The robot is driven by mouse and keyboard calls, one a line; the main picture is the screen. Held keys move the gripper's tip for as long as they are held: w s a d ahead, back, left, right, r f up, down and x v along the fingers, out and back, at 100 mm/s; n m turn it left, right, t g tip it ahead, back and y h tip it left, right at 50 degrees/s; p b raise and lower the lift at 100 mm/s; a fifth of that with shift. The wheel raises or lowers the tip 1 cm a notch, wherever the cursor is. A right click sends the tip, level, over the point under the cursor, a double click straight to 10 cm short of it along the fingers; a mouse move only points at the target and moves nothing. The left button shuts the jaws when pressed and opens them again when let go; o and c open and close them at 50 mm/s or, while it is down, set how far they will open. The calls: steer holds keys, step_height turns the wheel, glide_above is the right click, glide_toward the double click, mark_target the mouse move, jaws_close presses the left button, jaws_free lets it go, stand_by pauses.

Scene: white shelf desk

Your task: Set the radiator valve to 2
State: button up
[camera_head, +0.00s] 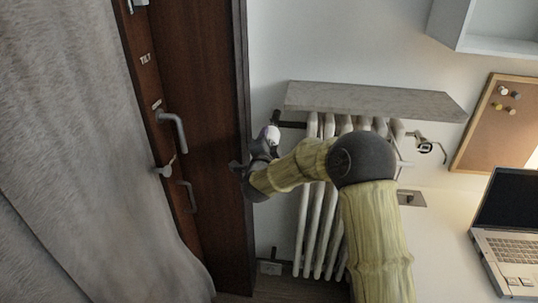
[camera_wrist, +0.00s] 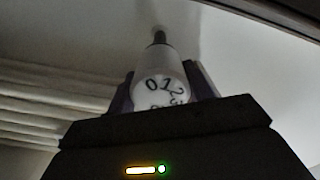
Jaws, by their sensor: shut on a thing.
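The radiator valve (camera_head: 272,132) is a white knob at the upper left corner of the radiator (camera_head: 318,205) in the head view. In the wrist view the valve (camera_wrist: 165,70) is seen end-on, with the digits 0, 1, 2 and 3 curving over its face; lower markings are hidden by my gripper. The 0 and 1 are near the top and the 2 is to the right. I cannot make out a reference mark. My gripper (camera_head: 266,142) is shut on the valve, with one dark finger on each side of the knob in the wrist view (camera_wrist: 161,88).
A grey shelf (camera_head: 375,100) juts above the radiator. A dark wooden door (camera_head: 200,120) with handles stands close to the left of my gripper, beside a grey curtain (camera_head: 80,150). A laptop (camera_head: 508,240) and a cork board (camera_head: 500,125) are at the right.

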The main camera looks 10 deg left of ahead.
steer(key=m+b, duration=0.2)
steer(key=b, duration=0.1)
steer(key=m+b, duration=0.2)
steer(key=b, duration=0.1)
steer(key=shift+f, duration=0.4)
steer(key=m+b, duration=0.3)
steer(key=shift+r, duration=0.25)
steer(key=o, duration=1)
steer(key=shift+r, duration=0.1)
steer(key=shift+c, duration=0.2)
steer(key=s+b, duration=0.1)
steer(key=s, duration=1.6)
steer(key=shift+s, duration=0.25)
